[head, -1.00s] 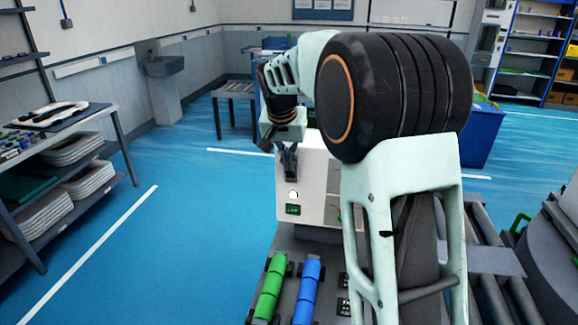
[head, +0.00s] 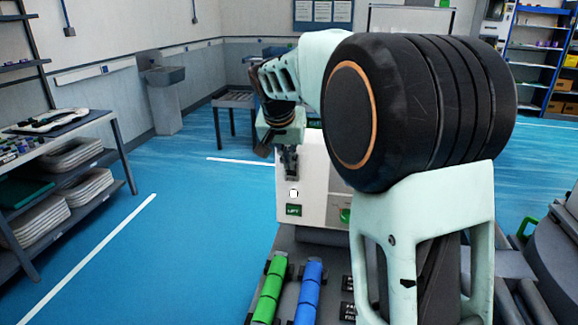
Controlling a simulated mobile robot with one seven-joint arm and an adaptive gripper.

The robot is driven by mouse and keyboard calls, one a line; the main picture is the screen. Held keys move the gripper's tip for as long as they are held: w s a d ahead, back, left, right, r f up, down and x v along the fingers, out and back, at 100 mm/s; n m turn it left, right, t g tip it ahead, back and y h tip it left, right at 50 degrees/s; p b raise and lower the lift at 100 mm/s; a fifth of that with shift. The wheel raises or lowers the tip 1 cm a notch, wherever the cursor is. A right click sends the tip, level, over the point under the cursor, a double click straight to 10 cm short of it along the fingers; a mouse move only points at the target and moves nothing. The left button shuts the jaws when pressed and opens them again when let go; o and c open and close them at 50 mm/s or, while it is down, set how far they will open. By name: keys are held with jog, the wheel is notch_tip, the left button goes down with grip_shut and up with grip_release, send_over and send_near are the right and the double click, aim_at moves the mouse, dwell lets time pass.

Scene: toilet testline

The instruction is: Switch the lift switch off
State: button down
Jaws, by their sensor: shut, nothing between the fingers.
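The lift switch (head: 293,194) is a small round white button on the front of a white box. A green label reading LIFT (head: 293,210) sits just below it. My gripper (head: 291,176) points down at the box's front, just above the switch in the picture. Its fingers are together with nothing seen between them. I cannot tell whether the fingertips touch the switch or the box. My own arm covers the right part of the box.
Green rollers (head: 270,290) and blue rollers (head: 308,290) lie in front of the box. A green round part (head: 345,215) shows on the box, beside my arm. A shelf rack (head: 70,160) stands at the left. Blue floor (head: 180,230) is open between.

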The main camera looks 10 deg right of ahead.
jog(key=shift+s+a+f+t+h+b, duration=0.2)
jog(key=shift+t+b, duration=0.3)
jog(key=shift+b, duration=1.45)
jog(key=shift+s+d+f+t+h+b, duration=0.2)
jog(key=shift+t+b, duration=0.3)
jog(key=shift+b, duration=1.4)
jog(key=shift+s+a+f+t+h+b, duration=0.1)
jog(key=shift+a+f+t+h+b, duration=0.3)
jog(key=shift+b, duration=1.55)
jog(key=shift+s+d+f+t+b, duration=0.15)
jog(key=shift+t+b, duration=0.55)
jog(key=shift+b, duration=1.45)
jog(key=shift+f+b, duration=0.15)
jog(key=shift+b, duration=0.6)
jog(key=shift+w+d+r+p, duration=0.2)
jog(key=shift+w+r+p, duration=0.25)
jog(key=shift+w+p, duration=0.2)
jog(key=shift+s, duration=0.15)
